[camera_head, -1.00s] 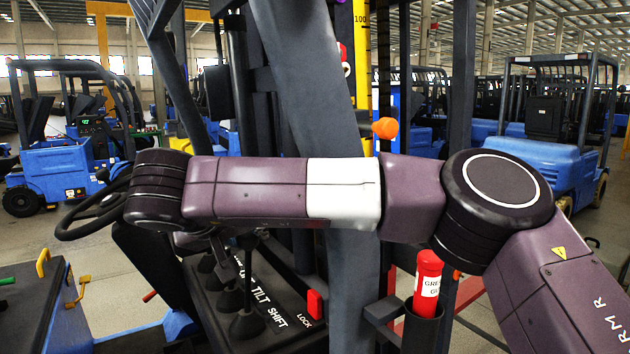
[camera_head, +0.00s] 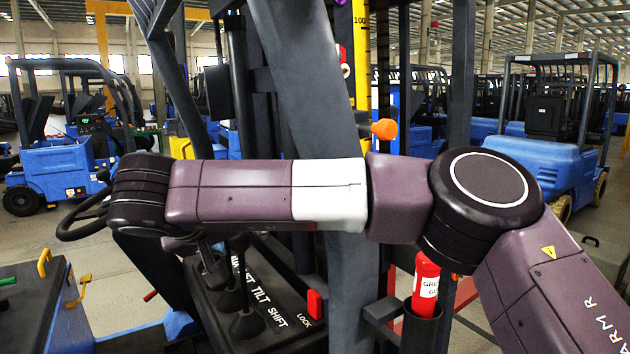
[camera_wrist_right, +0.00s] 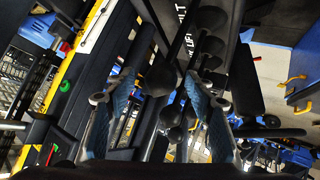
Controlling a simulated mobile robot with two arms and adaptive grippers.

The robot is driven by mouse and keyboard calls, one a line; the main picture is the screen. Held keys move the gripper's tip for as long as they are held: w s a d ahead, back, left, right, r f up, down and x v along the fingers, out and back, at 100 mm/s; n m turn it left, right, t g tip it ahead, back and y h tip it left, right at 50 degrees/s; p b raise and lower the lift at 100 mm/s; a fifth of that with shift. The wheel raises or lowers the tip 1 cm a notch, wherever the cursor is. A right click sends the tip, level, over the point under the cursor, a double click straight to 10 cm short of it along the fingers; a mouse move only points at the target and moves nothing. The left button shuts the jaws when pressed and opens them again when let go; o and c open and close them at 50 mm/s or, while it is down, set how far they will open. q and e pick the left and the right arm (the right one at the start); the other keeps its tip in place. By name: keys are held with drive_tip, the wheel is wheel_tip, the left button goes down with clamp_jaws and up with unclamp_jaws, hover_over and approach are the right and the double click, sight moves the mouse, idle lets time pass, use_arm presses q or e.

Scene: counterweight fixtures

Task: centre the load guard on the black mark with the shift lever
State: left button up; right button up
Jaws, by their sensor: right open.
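The shift lever (camera_head: 247,322) stands at the near end of a row of dark levers on a black panel, beside the printed word SHIFT. Its upper part is partly hidden by my right arm. My right gripper (camera_head: 205,243) is mostly hidden under the forearm, above the lever row. In the right wrist view my right gripper (camera_wrist_right: 160,100) is open, with dark round knobs (camera_wrist_right: 160,76) between and beyond its blue-padded fingers. I cannot tell which knob is the shift lever's. I cannot make out the load guard or the black mark. My left gripper is not in view.
A red LOCK piece (camera_head: 314,304) sits on the panel right of the levers. A red grease tube (camera_head: 426,277) stands in a holder farther right. A steering wheel (camera_head: 80,222) is at left. A yellow scale (camera_head: 361,50) and an orange knob (camera_head: 385,129) are behind my arm.

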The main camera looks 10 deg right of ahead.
drive_tip(key=shift+a+r, duration=0.1)
drive_tip(key=p+v, duration=0.3)
drive_tip(key=v, duration=0.7)
idle(0.5)
